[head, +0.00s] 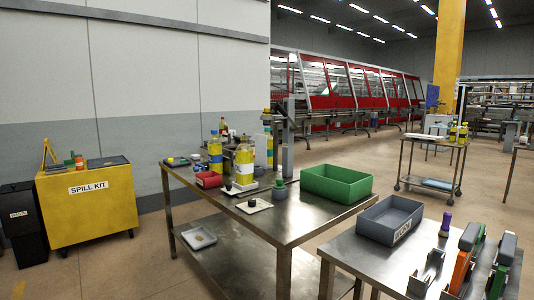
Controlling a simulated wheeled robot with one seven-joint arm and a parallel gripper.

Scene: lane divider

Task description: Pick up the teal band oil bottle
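Several bottles stand together on the steel table (300,212) in the head view. One bottle (215,152) at the left of the group has yellow and blue-teal bands. A yellow bottle (244,168) with a pale band stands in front. A taller bottle (268,145) with a yellow and bluish-green band stands behind to the right, partly hidden. At this size I cannot tell for sure which band is teal. My gripper is not in view.
A red item (208,180), small dark-topped things and a grey upright (288,140) crowd the bottles. A green bin (338,184) stands to their right. A nearer table holds a grey bin (390,218). A yellow spill-kit cabinet (88,208) stands left. Floor lies open between.

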